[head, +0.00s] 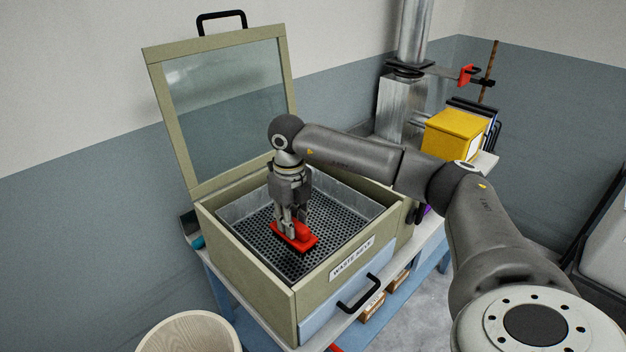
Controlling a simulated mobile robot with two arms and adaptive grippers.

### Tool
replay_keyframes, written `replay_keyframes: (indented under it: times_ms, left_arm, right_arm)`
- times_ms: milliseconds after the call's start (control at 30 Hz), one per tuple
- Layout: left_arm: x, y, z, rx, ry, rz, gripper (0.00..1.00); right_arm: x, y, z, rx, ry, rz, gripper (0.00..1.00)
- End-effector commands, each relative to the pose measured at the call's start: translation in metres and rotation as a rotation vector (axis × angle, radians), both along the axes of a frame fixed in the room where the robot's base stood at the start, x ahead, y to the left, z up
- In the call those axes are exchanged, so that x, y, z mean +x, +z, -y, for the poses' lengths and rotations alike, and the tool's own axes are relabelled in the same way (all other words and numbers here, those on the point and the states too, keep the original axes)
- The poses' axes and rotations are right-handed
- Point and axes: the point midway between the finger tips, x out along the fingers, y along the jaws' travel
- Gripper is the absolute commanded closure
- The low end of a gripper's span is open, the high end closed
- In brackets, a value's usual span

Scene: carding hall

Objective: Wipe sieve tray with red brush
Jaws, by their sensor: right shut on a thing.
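The red brush (301,238) is inside the box labelled waste sieve, low over the perforated floor of the sieve tray (259,239). I cannot tell for sure whether its underside touches the tray floor. My right gripper (291,222) points down and is shut on the top of the brush. The metal tray walls stand around it, and the box's glazed lid (230,105) is raised. My left gripper is not in view.
The box (250,270) stands on a blue-framed table. A front drawer with a black handle (358,294) is below the tray. A yellow box (454,134) and a metal duct (399,105) stand behind at right. A round wooden container (190,328) is at front left.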

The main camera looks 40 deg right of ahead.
Motion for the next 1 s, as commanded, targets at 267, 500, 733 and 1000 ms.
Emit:
replay_keyframes:
  times_ms: [267, 500, 733, 1000]
  left_arm:
    - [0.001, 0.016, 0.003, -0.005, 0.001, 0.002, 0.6]
    - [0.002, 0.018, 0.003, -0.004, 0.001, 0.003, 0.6]
    - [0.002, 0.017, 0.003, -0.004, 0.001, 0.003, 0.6]
    - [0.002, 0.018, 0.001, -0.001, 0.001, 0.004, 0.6]
  right_arm:
    - [0.0, 0.025, 0.007, 0.001, -0.003, 0.002, 0.96]
    - [-0.001, 0.029, 0.009, 0.0, -0.003, 0.002, 0.96]
    - [0.0, 0.029, 0.009, 0.0, -0.002, 0.002, 0.96]
    - [0.0, 0.03, 0.009, 0.0, -0.002, 0.002, 0.96]
